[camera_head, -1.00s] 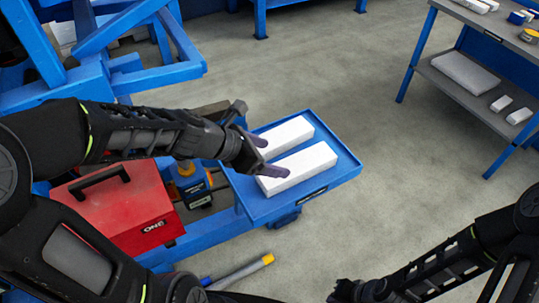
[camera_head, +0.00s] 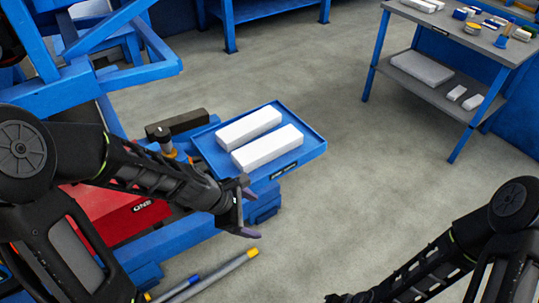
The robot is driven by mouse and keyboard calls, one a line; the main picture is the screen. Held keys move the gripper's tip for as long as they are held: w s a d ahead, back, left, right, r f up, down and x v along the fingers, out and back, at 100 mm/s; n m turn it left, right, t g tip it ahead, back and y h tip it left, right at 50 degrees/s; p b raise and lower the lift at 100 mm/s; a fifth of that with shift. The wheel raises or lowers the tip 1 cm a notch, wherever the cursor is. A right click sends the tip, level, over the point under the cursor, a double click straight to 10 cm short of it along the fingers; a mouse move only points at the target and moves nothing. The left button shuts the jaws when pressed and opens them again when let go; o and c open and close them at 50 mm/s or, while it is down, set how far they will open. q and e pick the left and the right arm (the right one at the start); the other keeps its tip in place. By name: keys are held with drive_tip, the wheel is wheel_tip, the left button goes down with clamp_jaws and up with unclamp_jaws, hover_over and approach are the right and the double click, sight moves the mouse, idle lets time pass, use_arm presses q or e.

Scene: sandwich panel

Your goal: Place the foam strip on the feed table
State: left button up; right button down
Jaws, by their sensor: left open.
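Two white foam strips, a rear one (camera_head: 248,127) and a front one (camera_head: 268,148), lie side by side on the blue feed table (camera_head: 312,152), which has a raised rim. My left gripper (camera_head: 249,212) is open and empty, with its purple-tipped fingers spread. It is in front of the feed table and below the strips in the picture, apart from both. My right gripper (camera_head: 340,298) shows only in part at the bottom edge; its jaws cannot be made out.
A red toolbox (camera_head: 118,212) stands left of the feed table, partly behind my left arm. Pipes with yellow and blue ends (camera_head: 222,272) are on the floor in front. A grey-topped workbench (camera_head: 455,30) with a lower shelf stands at the right. The middle floor is clear.

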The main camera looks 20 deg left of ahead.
use_arm(q)
drive_tip(key=s+d+f+m+g, duration=0.2)
drive_tip(key=s+d+f+m, duration=0.3)
drive_tip(key=f+m, duration=0.5)
drive_tip(key=s+d+f+m+g, duration=0.1)
drive_tip(key=s+d+f+m, duration=0.3)
drive_tip(key=s+f+m, duration=0.5)
drive_tip(key=shift+s+d+f+m+g, duration=0.3)
drive_tip(key=shift+d+f+m+g, duration=0.15)
drive_tip(key=shift+f, duration=0.2)
drive_tip(key=shift+c, duration=0.5)
